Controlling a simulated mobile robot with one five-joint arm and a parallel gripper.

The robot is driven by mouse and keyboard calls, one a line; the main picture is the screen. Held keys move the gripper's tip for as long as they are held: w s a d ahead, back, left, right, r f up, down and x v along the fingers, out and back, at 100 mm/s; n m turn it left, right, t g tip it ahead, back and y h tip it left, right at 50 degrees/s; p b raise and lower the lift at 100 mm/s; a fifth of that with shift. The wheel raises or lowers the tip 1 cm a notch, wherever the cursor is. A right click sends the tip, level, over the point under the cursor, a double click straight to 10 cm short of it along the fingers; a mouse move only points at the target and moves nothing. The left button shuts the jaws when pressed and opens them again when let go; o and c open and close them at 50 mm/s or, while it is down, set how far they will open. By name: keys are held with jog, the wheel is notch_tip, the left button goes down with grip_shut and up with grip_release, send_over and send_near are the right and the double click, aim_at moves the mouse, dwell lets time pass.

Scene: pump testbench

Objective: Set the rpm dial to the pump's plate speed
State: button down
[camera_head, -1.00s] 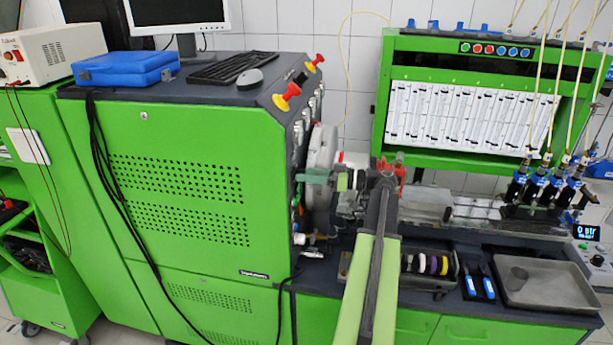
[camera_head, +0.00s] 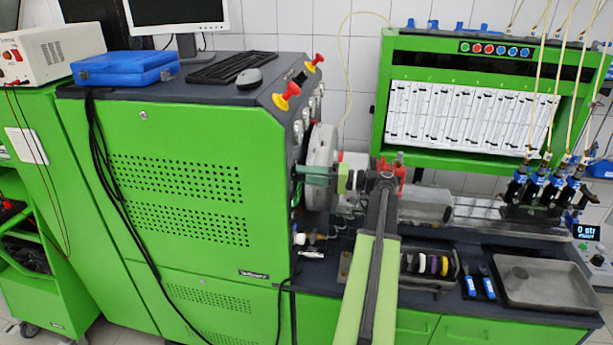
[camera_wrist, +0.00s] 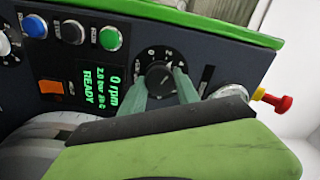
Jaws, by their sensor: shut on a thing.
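The rpm dial (camera_wrist: 159,70) is a black round knob with a white scale around it, on the dark panel in the wrist view. My gripper (camera_wrist: 161,80) has its two green fingers on either side of the knob, shut on it. A display (camera_wrist: 101,88) left of the dial reads 0 rpm, 2.0 bar and READY in green. In the head view my gripper (camera_head: 299,174) reaches left to the side panel of the green cabinet, and the dial is hidden there. I cannot make out the pump's plate in either view.
Blue, black and green buttons (camera_wrist: 73,33) sit left above the dial, with an orange switch (camera_wrist: 50,88) below. A red and yellow knob (camera_wrist: 272,100) sticks out at the right. A grey tray (camera_head: 545,282) and coloured rings (camera_head: 432,264) lie on the bench.

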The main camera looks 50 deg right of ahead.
jog(key=m, duration=1.2)
jog(key=shift+m+h, duration=0.3)
dwell(0.4)
jog(key=c, duration=0.9)
grip_release()
jog(key=v, duration=1.7)
jog(key=shift+s+d+f, duration=0.1)
jog(key=shift+s+f, duration=0.15)
jog(key=shift+f, duration=0.05)
